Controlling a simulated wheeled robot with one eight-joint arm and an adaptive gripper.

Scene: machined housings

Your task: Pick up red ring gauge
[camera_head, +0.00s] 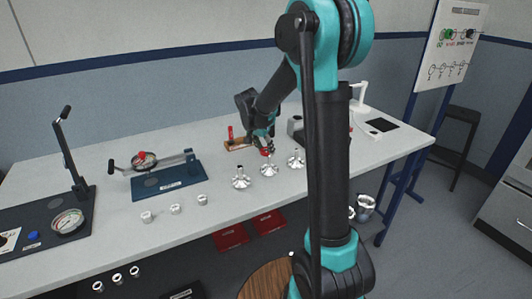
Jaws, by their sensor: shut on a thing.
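The red ring gauge (266,153) shows as a small red patch at the tip of my gripper (265,146). My gripper points down over the back middle of the table and is shut on the gauge. The gauge is just above a silver flanged housing (269,169); I cannot tell whether they touch. The fingers hide part of the gauge, and its bore is too small to make out.
Two more silver housings (241,180) (296,160) stand either side. A wooden block with a red upright piece (230,133) is behind left. A blue-based gauge stand (168,189) and small silver cylinders (175,209) are on the left.

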